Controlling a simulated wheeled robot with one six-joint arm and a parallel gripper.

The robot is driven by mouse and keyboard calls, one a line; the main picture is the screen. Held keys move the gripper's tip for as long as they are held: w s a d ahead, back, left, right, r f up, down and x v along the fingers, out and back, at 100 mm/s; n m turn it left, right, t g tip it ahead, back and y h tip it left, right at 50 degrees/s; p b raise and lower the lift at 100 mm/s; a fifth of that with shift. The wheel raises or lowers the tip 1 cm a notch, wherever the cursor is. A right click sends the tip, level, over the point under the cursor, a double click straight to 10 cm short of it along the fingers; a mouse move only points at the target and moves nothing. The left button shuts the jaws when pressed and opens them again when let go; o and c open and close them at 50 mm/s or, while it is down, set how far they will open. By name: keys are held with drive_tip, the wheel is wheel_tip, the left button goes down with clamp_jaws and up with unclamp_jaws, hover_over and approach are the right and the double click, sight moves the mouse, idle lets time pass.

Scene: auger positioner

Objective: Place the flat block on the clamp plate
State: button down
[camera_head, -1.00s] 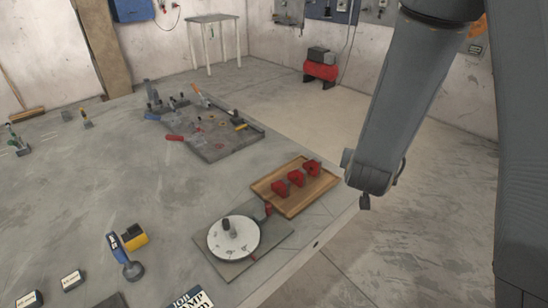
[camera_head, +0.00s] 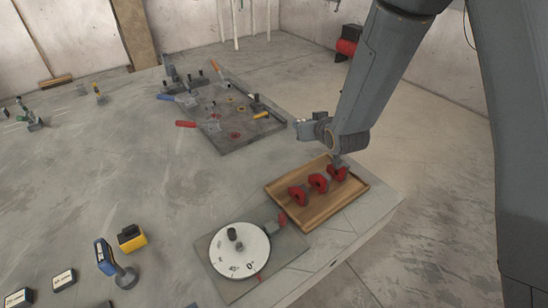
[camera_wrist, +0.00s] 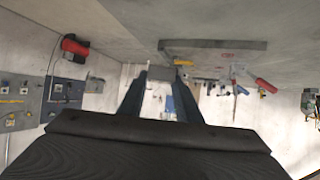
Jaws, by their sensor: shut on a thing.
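My gripper (camera_head: 307,128) points left at the end of my arm, beside the right corner of the grey clamp plate (camera_head: 225,138). It is shut on a small grey piece (camera_head: 302,131), which looks like the flat block; its outline is hard to make out. In the wrist view, the two dark fingers of my gripper (camera_wrist: 161,72) stand apart, with a small grey piece (camera_wrist: 183,62) near their tips. The clamp plate (camera_wrist: 210,45) shows beyond them. It bears several toggle clamps with red, blue, orange and yellow handles and some dark and yellow spots.
A wooden tray (camera_head: 325,213) with three red pieces (camera_head: 318,183) lies below my wrist. A white dial disc (camera_head: 239,262) on a grey base stands nearer. The bench between is clear.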

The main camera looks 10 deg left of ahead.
drive_tip(key=s+a+f+n+g+y, duration=0.1)
drive_tip(key=a+n+y, duration=0.1)
drive_tip(key=a, duration=0.3)
drive_tip(key=s+a+f+n+g+y, duration=0.1)
drive_tip(key=s+a+f+n+g, duration=0.1)
drive_tip(key=a, duration=0.3)
hover_over(270, 163)
wheel_tip(270, 163, down, 5)
drive_tip(key=shift+a+r+p, duration=0.1)
drive_tip(key=shift+p, duration=0.35)
drive_tip(key=shift+w+f+p, duration=0.1)
drive_tip(key=shift+f+p, duration=0.45)
drive_tip(key=shift+f, duration=1.85)
drive_tip(key=shift+f, duration=0.1)
drive_tip(key=c, duration=1.3)
unclamp_jaws()
drive_tip(key=shift+f, duration=0.1)
